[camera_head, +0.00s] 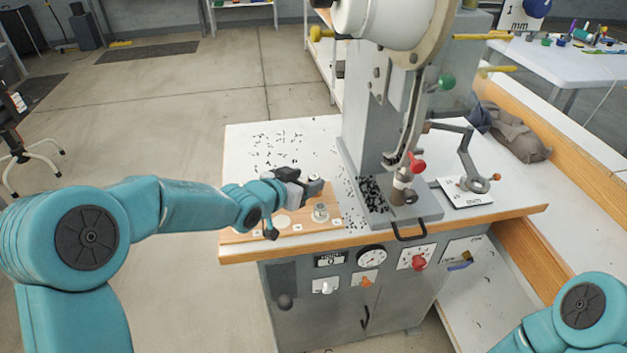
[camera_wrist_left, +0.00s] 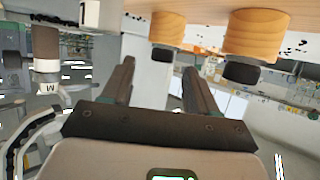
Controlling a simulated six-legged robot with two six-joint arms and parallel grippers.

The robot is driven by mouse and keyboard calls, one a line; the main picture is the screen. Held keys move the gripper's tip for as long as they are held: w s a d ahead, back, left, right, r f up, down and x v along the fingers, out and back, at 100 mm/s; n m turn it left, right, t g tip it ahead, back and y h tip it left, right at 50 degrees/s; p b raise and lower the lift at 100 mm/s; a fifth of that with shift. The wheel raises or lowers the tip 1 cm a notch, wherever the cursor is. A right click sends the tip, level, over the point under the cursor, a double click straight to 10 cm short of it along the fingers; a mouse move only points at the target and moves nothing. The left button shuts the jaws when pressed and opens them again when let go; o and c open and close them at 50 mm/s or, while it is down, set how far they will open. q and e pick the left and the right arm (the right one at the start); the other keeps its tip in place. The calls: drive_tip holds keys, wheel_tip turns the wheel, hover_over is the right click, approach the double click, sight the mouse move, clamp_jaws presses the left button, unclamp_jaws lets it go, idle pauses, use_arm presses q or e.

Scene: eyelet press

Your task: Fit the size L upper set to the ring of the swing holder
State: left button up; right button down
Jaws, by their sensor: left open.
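My left gripper (camera_head: 300,186) is open above the wooden board (camera_head: 262,237) at the left of the table. A small silver piece (camera_head: 314,179) shows at its fingertips; I cannot tell whether it stands between them. A silver set (camera_head: 320,212) stands on the board just in front. No size L mark is readable. In the left wrist view my open fingers (camera_wrist_left: 157,85) have no thing clearly between them. A jointed grey arm (camera_head: 466,152), perhaps the swing holder, stands right of the press. My right gripper is out of view.
Loose eyelets (camera_head: 275,139) lie at the table's back left. In the left wrist view, two wooden cylinders (camera_wrist_left: 258,33) with dark ends are close by.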

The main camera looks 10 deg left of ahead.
sight(313, 177)
use_arm(q)
drive_tip(key=x, duration=0.3)
drive_tip(key=shift+f, duration=0.1)
drive_tip(key=shift+a, duration=0.1)
clamp_jaws()
